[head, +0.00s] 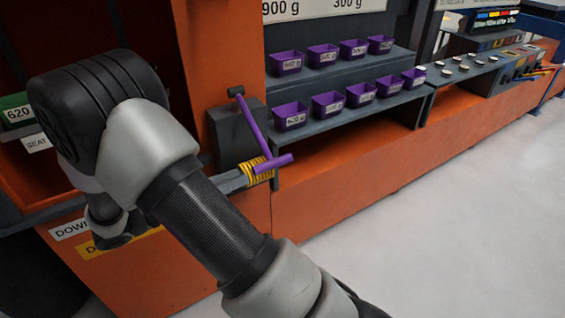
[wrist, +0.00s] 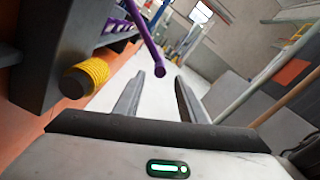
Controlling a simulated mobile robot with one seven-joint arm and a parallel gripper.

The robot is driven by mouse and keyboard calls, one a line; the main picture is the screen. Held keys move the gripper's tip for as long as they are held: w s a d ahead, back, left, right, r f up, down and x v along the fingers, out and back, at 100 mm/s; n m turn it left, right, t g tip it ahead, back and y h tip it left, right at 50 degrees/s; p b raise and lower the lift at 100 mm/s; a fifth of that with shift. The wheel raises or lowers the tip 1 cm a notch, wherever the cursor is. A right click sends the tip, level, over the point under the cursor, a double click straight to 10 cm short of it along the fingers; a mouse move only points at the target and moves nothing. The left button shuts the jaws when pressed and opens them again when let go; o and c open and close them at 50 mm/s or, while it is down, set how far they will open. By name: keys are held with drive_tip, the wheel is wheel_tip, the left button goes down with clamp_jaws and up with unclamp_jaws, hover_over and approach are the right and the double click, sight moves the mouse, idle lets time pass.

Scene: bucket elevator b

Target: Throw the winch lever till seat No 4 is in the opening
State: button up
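The winch lever (head: 251,127) is a purple bar with a purple crosspiece at its lower end, by a dark box on the orange housing. In the wrist view the purple lever (wrist: 142,32) hangs from the top, its end just above the gap between my fingertips in the picture. The opening at the left holds a green bin (head: 16,112) marked 620. Below it is a label (head: 37,142) reading SEAT; its number is hidden behind my arm.
A yellow coil (head: 258,169) sits on a shaft beside the lever, also in the wrist view (wrist: 86,76). Several purple bins (head: 327,104) stand on two shelf levels to the right. DOWN and yellow labels lie below the opening. The grey floor at right is clear.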

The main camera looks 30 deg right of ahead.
sight(276, 163)
drive_tip(key=d, duration=0.4)
drive_tip(key=d+b, duration=0.1)
drive_tip(key=d, duration=0.4)
drive_tip(key=d+b, duration=0.1)
drive_tip(key=d, duration=0.4)
drive_tip(key=shift+w, duration=0.25)
clamp_jaws()
